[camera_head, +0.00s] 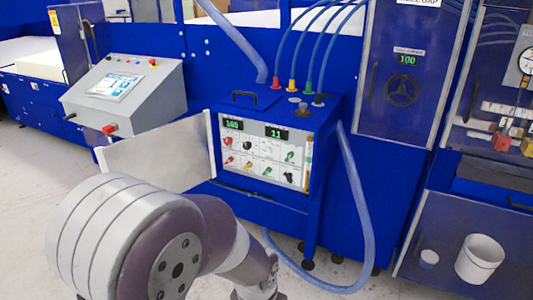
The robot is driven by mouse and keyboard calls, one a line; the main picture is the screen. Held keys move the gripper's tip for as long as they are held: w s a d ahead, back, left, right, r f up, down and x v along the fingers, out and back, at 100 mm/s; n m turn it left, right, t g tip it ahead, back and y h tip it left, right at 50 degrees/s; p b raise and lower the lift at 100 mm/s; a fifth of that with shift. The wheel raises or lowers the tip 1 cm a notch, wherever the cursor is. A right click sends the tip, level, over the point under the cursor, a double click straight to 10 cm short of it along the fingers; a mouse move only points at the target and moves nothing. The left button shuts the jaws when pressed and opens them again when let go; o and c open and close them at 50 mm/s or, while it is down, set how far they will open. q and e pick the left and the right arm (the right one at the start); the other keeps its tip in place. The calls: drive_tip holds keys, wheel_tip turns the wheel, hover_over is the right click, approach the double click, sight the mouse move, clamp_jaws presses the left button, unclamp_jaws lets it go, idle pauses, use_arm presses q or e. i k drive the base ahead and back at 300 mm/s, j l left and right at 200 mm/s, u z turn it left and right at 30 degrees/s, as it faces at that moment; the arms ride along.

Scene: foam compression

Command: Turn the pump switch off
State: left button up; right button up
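A blue control box (275,105) stands in the middle with a white panel (269,152) on its front. One of my arms fills the lower left foreground, in front of and below the box. Neither gripper shows.
The box's pale door (160,155) hangs open to the left. A grey console (125,92) with a screen stands at left. A blue hose (355,215) loops down the box's right side to the floor. A white bucket (479,258) stands at lower right.

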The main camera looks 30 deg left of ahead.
sight(291, 154)
drive_tip(key=i+j, duration=0.8)
drive_tip(key=j+u, duration=0.05)
